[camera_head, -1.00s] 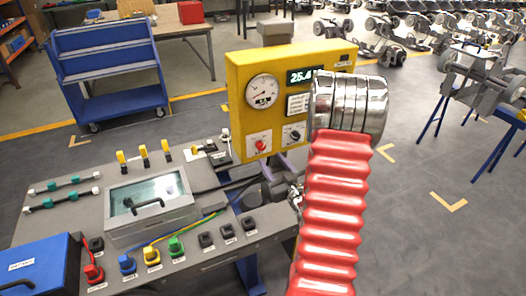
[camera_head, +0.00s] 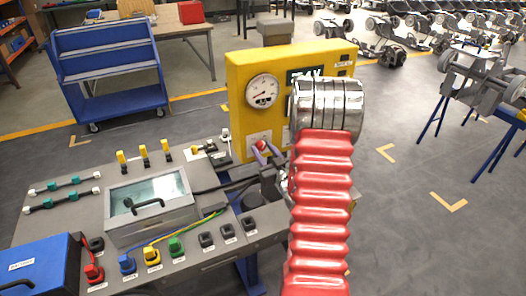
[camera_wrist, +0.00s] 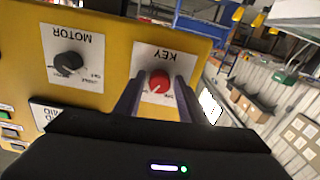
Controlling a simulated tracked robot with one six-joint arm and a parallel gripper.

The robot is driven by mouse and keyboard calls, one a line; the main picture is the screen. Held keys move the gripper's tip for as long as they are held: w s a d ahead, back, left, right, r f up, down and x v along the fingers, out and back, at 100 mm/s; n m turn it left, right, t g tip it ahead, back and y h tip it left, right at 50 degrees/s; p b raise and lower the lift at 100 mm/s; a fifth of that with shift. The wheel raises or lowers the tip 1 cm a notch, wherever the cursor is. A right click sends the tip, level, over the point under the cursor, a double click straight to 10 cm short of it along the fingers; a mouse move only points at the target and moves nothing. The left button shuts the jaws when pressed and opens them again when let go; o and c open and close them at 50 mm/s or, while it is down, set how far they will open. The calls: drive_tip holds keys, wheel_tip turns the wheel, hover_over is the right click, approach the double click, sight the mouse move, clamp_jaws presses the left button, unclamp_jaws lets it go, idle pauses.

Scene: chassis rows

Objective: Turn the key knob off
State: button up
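The red key knob (camera_wrist: 159,81) sits on a white plate marked KEY on the yellow panel (camera_wrist: 120,25); the wrist view shows it upside down. My gripper (camera_wrist: 161,80) is open, with one purple finger on each side of the knob. I cannot tell whether the fingers touch it. In the head view the knob (camera_head: 261,144) shows at my gripper's fingertips (camera_head: 264,149), low on the panel (camera_head: 237,100). The knob's lower part is partly hidden there.
A black motor knob (camera_wrist: 68,63) is beside the key plate. A gauge (camera_head: 262,91) and a display (camera_head: 304,75), partly covered by my arm, are above. The grey bench (camera_head: 70,235) carries a glass-lidded box (camera_head: 150,192), coloured plugs and yellow levers. A blue cart (camera_head: 105,65) stands behind.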

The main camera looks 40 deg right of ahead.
drive_tip(key=shift+a, duration=0.15)
drive_tip(key=c, duration=0.8)
drive_tip(key=shift+n, duration=0.5)
drive_tip(key=n, duration=1.1)
drive_tip(key=o, duration=0.8)
drive_tip(key=shift+o, duration=1.3)
